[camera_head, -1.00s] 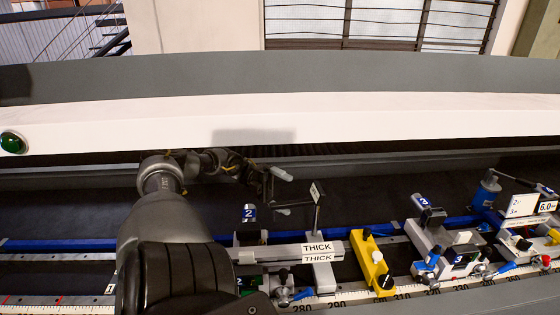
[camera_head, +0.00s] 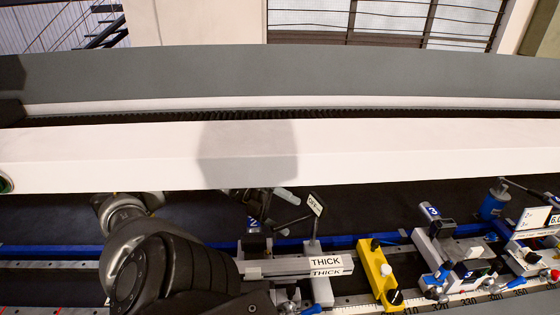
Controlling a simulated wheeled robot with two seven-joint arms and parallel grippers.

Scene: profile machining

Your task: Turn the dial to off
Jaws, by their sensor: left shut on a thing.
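My left arm comes in from the left, and its left gripper (camera_head: 278,210) is among the dark shadows under the white beam. Its fingers close around a dark, thin part of the dial, beside a small sign plate (camera_head: 315,204) that reads "OFF". The plate stands tilted on a dark post (camera_head: 312,238) above the white block labelled "THICK" (camera_head: 326,262). The dial itself is mostly hidden by the gripper and shadow. My right gripper is not in view.
A white beam (camera_head: 390,155) crosses above the gripper.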

